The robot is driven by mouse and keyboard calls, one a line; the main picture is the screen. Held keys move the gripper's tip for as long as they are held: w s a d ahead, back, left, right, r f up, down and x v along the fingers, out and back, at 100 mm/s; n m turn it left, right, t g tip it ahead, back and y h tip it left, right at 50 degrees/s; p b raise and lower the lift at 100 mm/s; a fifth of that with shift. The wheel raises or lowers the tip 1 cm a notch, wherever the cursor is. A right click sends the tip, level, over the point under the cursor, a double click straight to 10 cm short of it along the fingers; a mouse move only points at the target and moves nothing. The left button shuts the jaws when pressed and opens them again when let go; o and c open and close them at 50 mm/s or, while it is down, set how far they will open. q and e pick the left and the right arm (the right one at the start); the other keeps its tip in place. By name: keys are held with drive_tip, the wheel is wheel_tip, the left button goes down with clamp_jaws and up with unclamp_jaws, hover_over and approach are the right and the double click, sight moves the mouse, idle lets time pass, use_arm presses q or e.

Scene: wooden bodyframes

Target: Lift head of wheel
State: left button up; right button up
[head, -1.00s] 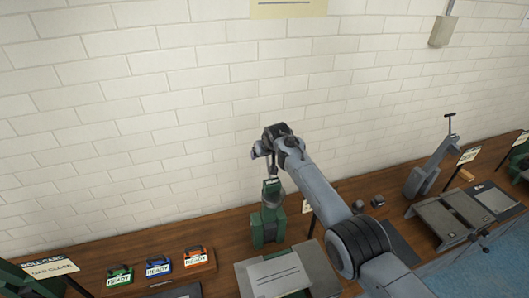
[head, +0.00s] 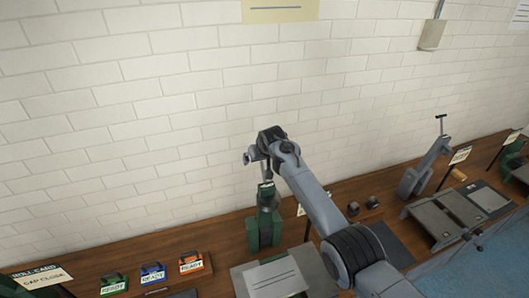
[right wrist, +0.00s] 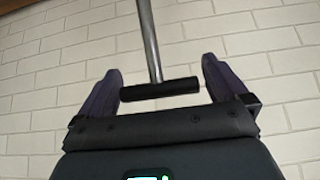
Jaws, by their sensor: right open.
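A green upright machine (head: 263,226) stands on the wooden bench below my right gripper (head: 256,156). A thin rod rises from its top toward the gripper. In the right wrist view a metal rod (right wrist: 150,42) ends in a dark crosswise grip (right wrist: 160,90). This T-shaped handle lies between the spread fingers of my right gripper (right wrist: 161,82), close to the palm, with gaps to both fingers. The gripper is open. Whether the handle touches the palm I cannot tell. My left gripper is out of view.
A grey stand with a T-handle (head: 425,170) and a grey plate table (head: 447,218) are at right. A flat panel with a paper (head: 275,278) is in front of the green machine. Green, blue and orange "READY" boxes (head: 153,273) sit at left. A brick wall (head: 130,120) rises behind.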

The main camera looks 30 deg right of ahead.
drive_tip(key=b+v, duration=0.1)
drive_tip(key=v, duration=0.8)
drive_tip(key=shift+s+b, duration=0.3)
drive_tip(key=shift+b, duration=0.1)
drive_tip(key=s+a+f+n+g+p, duration=0.1)
drive_tip(key=s+a+f+p, duration=0.1)
drive_tip(key=s+f, duration=0.8)
drive_tip(key=s+a+f+n+g+p, duration=0.1)
drive_tip(key=s+a+f+p, duration=0.1)
drive_tip(key=s+f, duration=0.75)
drive_tip(key=s+a+g+p, duration=0.1)
drive_tip(key=s+a, duration=0.1)
drive_tip(key=s, duration=1.2)
drive_tip(key=s+a+n+y+p, duration=0.1)
drive_tip(key=s+a, duration=0.2)
drive_tip(key=s, duration=1.2)
drive_tip(key=shift+s+g+p, duration=0.25)
drive_tip(key=shift+g+p, duration=0.05)
drive_tip(key=shift+g, duration=0.1)
